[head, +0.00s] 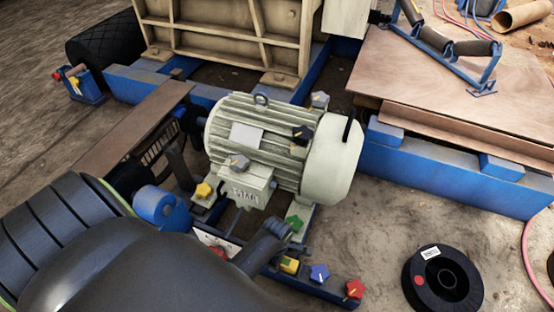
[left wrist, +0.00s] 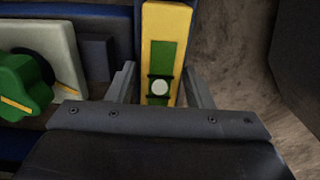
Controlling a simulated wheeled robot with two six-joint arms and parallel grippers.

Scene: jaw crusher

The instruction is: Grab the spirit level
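The spirit level (left wrist: 166,25), yellow with a green panel and a round pale vial, runs upright through the middle of the left wrist view. My left gripper (left wrist: 162,85) is open, with one finger on each side of the near end of the level. A gap shows on the left side; contact on the right side cannot be told. My right gripper is not in view.
A pale green motor (head: 275,150) stands close behind the level. A green knob (left wrist: 22,88) is left of my gripper. Blue (head: 319,272) and red (head: 354,288) knobs sit along the blue rail. A black spool (head: 443,280) lies on open ground to the right.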

